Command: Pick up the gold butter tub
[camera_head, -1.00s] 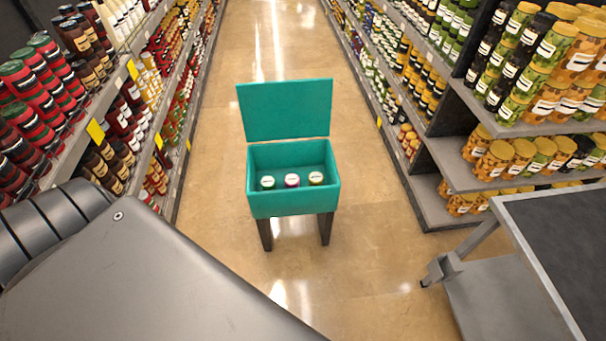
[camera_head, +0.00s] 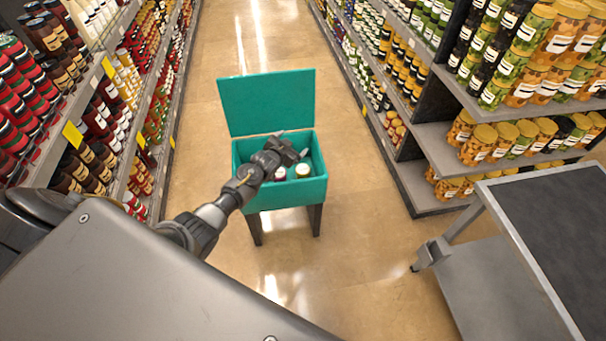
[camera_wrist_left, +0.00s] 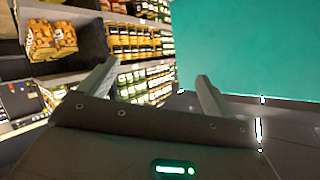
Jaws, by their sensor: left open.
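The gold butter tub (camera_head: 302,170) stands in the open teal chest (camera_head: 290,194), at the right of the tubs there, its pale lid up. A magenta tub (camera_head: 280,174) stands just left of it, partly covered by my gripper. A third, green tub is hidden behind my left arm. My left gripper (camera_head: 292,144) is above the chest opening, open and empty, apart from the gold tub. In the left wrist view its two spread fingers (camera_wrist_left: 155,72) have nothing between them. My right gripper is out of view.
The chest's raised lid (camera_head: 267,101) stands behind my gripper and fills the right of the wrist view (camera_wrist_left: 250,45). Shelves of jars line both sides of the aisle. A grey cart (camera_head: 545,225) stands at the right. The floor around the chest is clear.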

